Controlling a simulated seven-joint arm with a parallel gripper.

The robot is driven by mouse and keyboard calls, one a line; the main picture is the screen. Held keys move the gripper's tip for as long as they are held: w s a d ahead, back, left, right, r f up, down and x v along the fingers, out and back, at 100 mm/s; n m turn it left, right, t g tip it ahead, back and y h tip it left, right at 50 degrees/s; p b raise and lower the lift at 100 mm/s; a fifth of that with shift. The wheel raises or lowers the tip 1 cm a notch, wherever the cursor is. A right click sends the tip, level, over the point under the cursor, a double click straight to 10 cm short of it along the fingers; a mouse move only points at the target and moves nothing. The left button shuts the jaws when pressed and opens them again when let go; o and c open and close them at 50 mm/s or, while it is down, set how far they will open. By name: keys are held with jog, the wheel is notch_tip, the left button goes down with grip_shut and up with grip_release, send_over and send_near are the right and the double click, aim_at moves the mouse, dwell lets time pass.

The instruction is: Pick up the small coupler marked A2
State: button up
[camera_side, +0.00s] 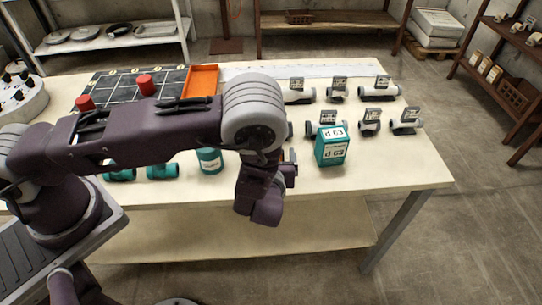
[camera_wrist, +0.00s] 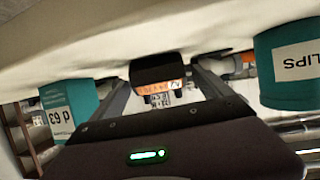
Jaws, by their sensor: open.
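Several small grey couplers with dark tags, such as one at the front right (camera_side: 370,121), stand in rows on the table in the side view. Their tag marks are too small to read, so I cannot tell which is A2. My gripper (camera_side: 286,172) is near the table's front, left of a teal box. In the wrist view my gripper (camera_wrist: 163,78) is open, its two fingers spread apart. A dark piece with an orange label (camera_wrist: 160,89) appears between the fingers, its text upside down and unclear. My arm hides part of the coupler rows.
A teal box (camera_side: 331,148) and a teal can (camera_side: 209,162) stand close to my gripper, on either side. Teal pipe pieces (camera_side: 163,171) lie to the left. An orange tray (camera_side: 204,80) and a dark grid mat (camera_side: 112,82) lie at the back. The front right tabletop (camera_side: 410,168) is clear.

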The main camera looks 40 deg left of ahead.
jog(key=shift+w+a+f, duration=0.15)
jog(key=shift+w+a, duration=0.05)
jog(key=shift+w, duration=0.05)
jog(key=c, duration=1.5)
jog(key=shift+o, duration=0.2)
